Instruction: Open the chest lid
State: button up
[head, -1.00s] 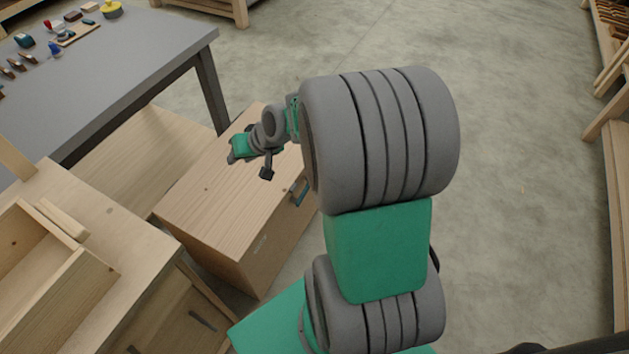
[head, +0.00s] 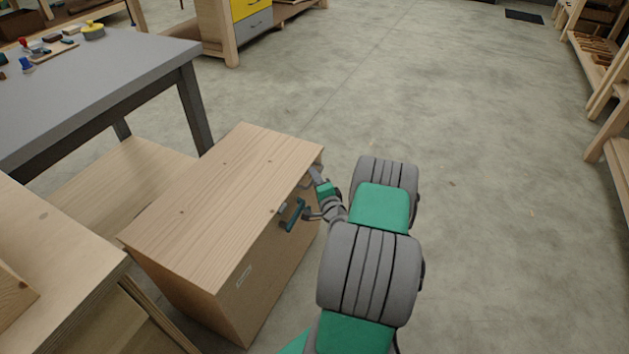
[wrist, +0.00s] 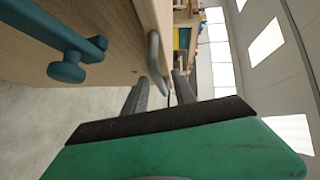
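The wooden chest (head: 215,205) stands on the floor with its flat plank lid (head: 225,180) shut. A teal handle (head: 292,214) is on its front face; it also shows at the upper left of the wrist view (wrist: 60,40). My gripper (head: 315,177) is by the upper front edge, near the chest's right end. In the wrist view my two fingers (wrist: 160,83) are apart, pointing at a small grey metal piece (wrist: 155,54) on the chest. I cannot tell whether they touch it.
A grey table (head: 100,75) with small items stands behind the chest to the left. A wooden cabinet (head: 50,240) is close at the left. The floor (head: 480,200) to the right is clear, with wooden shelving (head: 610,110) at the far right.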

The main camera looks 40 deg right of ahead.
jog(key=shift+w, duration=0.2)
grip_shut()
dwell(1.3)
